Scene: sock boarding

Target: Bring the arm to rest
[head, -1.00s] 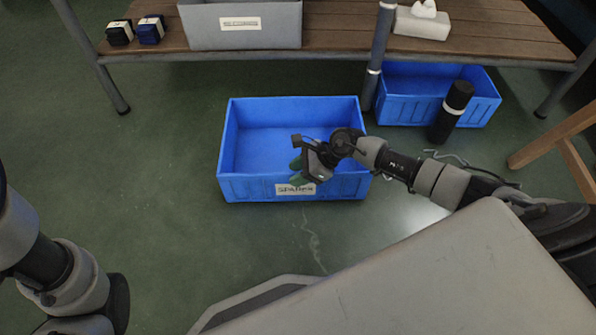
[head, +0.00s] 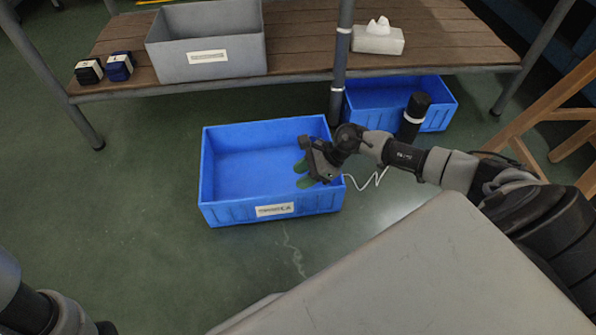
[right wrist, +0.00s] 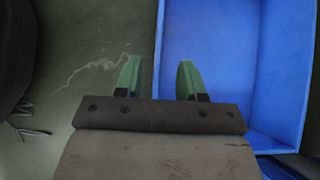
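My right gripper (head: 299,174) is over the right front part of the blue bin (head: 222,213) in the head view. Its two green fingers stand apart with nothing between them in the right wrist view (right wrist: 159,75).
A slatted bench (head: 300,50) stands behind, with a grey box (head: 210,58), two small blocks and a tissue box (head: 378,40) on it. A second blue bin (head: 438,118) and a black bottle (head: 414,115) stand at its right. A wooden stool (head: 545,105) is farther right. Floor left is clear.

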